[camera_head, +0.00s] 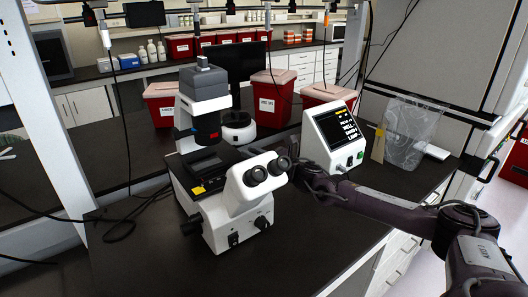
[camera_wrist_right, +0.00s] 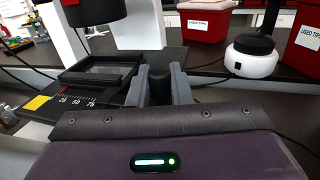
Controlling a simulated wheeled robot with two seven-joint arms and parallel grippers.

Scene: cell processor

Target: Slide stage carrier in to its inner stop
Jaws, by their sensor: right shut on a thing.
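The white microscope (camera_head: 235,205) stands on the black bench. Its stage carrier, a black frame with a greyish window, lies on the stage under the dark objective; it shows in the wrist view (camera_wrist_right: 72,76) and in the head view (camera_head: 206,164). A scale with marks 25, 50 and 75 (camera_wrist_right: 76,100) and a yellow label (camera_wrist_right: 38,102) are beside the frame. My right gripper (camera_wrist_right: 160,80) is shut on a dark upright handle (camera_wrist_right: 158,88) at the carrier's right side. In the head view the eyepieces partly hide my right gripper. My left gripper is not in view.
A white device with a lit screen (camera_head: 338,137) stands right of the microscope. Red bins (camera_head: 272,95) and a dark monitor (camera_head: 240,62) are behind it. A clear bag (camera_head: 405,132) is at the right. Cables lie on the left bench; the front bench is clear.

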